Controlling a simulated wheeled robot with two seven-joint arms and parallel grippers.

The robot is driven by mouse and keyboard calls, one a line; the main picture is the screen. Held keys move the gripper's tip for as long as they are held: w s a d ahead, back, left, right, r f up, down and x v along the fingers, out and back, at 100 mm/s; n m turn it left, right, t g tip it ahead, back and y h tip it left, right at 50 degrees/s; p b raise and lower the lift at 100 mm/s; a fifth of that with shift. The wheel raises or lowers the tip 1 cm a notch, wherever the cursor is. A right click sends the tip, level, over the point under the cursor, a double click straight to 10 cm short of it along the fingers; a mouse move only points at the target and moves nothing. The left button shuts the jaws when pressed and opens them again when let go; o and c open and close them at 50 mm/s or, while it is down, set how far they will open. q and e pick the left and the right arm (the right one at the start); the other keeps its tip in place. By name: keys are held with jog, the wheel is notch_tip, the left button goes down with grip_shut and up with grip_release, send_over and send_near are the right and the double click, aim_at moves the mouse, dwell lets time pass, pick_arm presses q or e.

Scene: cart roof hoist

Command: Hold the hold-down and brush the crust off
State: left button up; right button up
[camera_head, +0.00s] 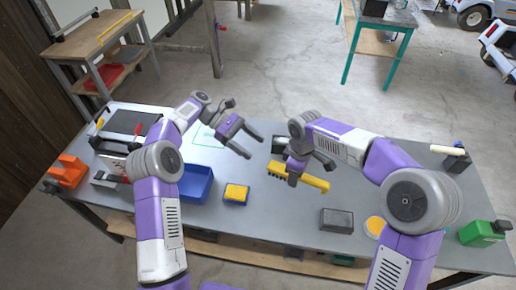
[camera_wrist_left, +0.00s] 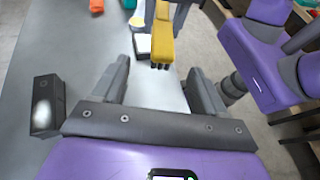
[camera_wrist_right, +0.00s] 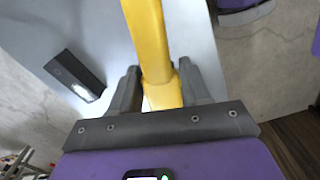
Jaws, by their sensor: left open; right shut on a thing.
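A long yellow brush (camera_head: 312,181) is in my right gripper (camera_head: 297,168), above the table; it also shows in the left wrist view (camera_wrist_left: 162,45) and, as a yellow handle between the fingers, in the right wrist view (camera_wrist_right: 150,45). My left gripper (camera_head: 252,146) is open and empty, left of the brush, fingers pointing right. A dark block with a pale patch, which looks like the hold-down with its crust (camera_head: 279,144), stands beyond the brush, partly hidden by my right gripper. It shows in the left wrist view (camera_wrist_left: 46,105) and the right wrist view (camera_wrist_right: 75,74). Neither gripper touches it.
A blue bin (camera_head: 188,199) and a yellow-topped blue piece (camera_head: 236,194) are at the near left. A dark grey box (camera_head: 336,220), a yellow disc (camera_head: 375,227) and a green jug (camera_head: 484,233) are at the near right. An orange object (camera_head: 68,171) stands far left.

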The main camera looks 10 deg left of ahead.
aim_at(279, 165)
pick_arm(q)
jog(key=x, duration=1.2)
jog(key=shift+r, duration=0.1)
jog(key=c, duration=1)
jog(key=shift+c, duration=0.4)
pick_arm(e)
jog(key=o, duration=1)
